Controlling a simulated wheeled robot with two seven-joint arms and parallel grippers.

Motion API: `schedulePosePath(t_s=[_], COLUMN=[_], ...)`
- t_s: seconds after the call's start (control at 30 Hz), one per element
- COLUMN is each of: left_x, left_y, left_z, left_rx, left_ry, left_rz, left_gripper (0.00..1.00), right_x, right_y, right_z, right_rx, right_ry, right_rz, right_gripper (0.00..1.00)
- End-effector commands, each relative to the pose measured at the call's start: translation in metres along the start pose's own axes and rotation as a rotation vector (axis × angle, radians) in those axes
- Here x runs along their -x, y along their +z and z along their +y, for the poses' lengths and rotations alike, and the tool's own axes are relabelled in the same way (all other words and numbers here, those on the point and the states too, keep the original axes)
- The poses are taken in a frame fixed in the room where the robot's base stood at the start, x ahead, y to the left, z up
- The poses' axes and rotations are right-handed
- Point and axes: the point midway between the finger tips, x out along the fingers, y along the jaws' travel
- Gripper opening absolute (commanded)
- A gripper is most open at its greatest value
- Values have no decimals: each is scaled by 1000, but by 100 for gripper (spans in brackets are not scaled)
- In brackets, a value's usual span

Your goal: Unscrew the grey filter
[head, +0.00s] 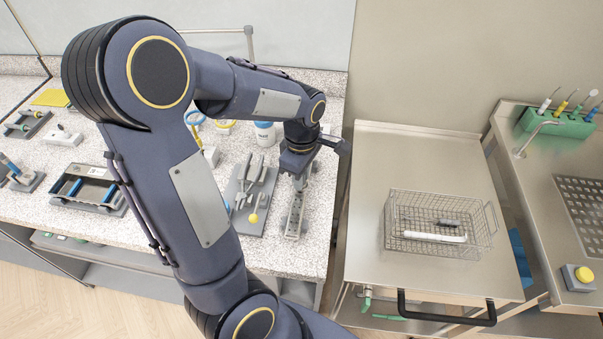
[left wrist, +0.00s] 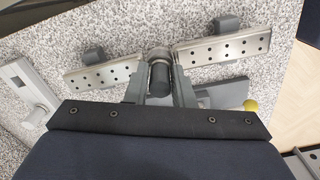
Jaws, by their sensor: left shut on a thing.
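My left gripper (head: 298,180) reaches down over the right end of the speckled counter. In the left wrist view its two fingers (left wrist: 160,88) are shut on the grey filter (left wrist: 160,74), a short dark cylinder. The filter sits between two perforated metal plates (left wrist: 222,44) that spread out to either side of it. In the head view my gripper hides the filter; part of a perforated plate (head: 293,225) shows below it. My right gripper is not in view.
Beside the plates a grey board (head: 246,200) holds metal tools and a yellow knob. A white jar with a blue lid (head: 265,133) stands behind. To the right, a wire basket (head: 484,225) with two items stands on a steel cart (head: 365,240), otherwise clear.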

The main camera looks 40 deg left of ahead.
Motion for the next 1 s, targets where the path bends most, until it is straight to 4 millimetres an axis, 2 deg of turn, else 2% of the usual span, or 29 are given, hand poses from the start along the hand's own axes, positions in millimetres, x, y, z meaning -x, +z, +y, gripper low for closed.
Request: schedulePosePath(t_s=[0.17, 0.43, 0.67, 0.7, 0.8, 1.0], left_x=[0, 0, -1, -1, -1, 0], left_y=[0, 0, 0, 0, 0, 0], left_z=[0, 0, 0, 0, 0, 0], left_rx=[0, 263, 298, 298, 297, 295], left_ry=[-1, -1, -1, -1, -1, 0], left_rz=[0, 0, 0, 0, 0, 0], left_gripper=[0, 0, 0, 23, 35, 35], right_x=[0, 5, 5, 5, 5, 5], right_y=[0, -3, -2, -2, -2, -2], right_z=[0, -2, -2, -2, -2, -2], right_rx=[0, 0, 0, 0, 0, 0], right_ry=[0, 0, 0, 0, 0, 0], right_rz=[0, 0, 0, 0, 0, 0], right_gripper=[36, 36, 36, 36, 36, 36])
